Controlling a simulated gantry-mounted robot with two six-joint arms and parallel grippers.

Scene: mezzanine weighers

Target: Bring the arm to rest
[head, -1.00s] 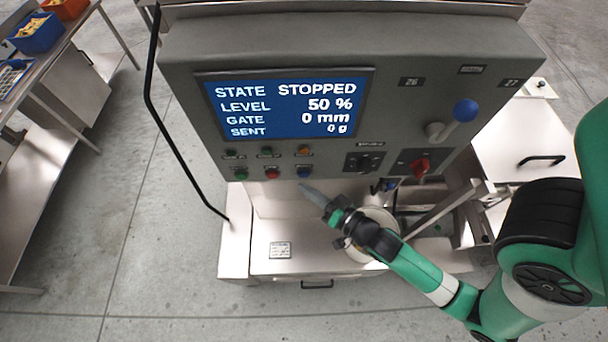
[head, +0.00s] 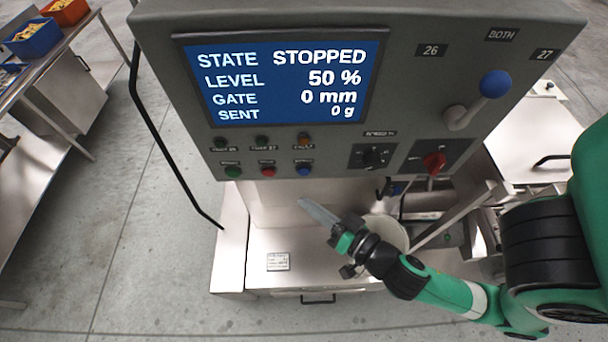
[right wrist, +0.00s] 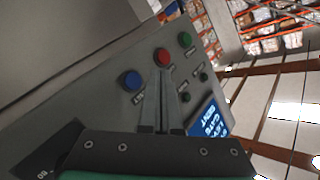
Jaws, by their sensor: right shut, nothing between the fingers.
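My right arm comes in from the right in the head view. Its gripper (head: 318,213) is shut and empty, in front of and below the row of buttons on the grey control panel (head: 290,158). In the right wrist view the closed fingers (right wrist: 163,85) point at the panel, lined up near the red button (right wrist: 161,57). The blue button (right wrist: 131,80) and the green button (right wrist: 184,40) lie on either side. From these views I cannot tell the exact gap to the panel. My left gripper does not show.
The panel's screen (head: 283,80) reads STOPPED, level 50 %, gate 0 mm, sent 0 g. A blue-knobbed lever (head: 493,84) and a red switch (head: 434,162) are on its right. A black rail (head: 165,160) runs down the left. A table with a blue bin (head: 32,38) stands far left.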

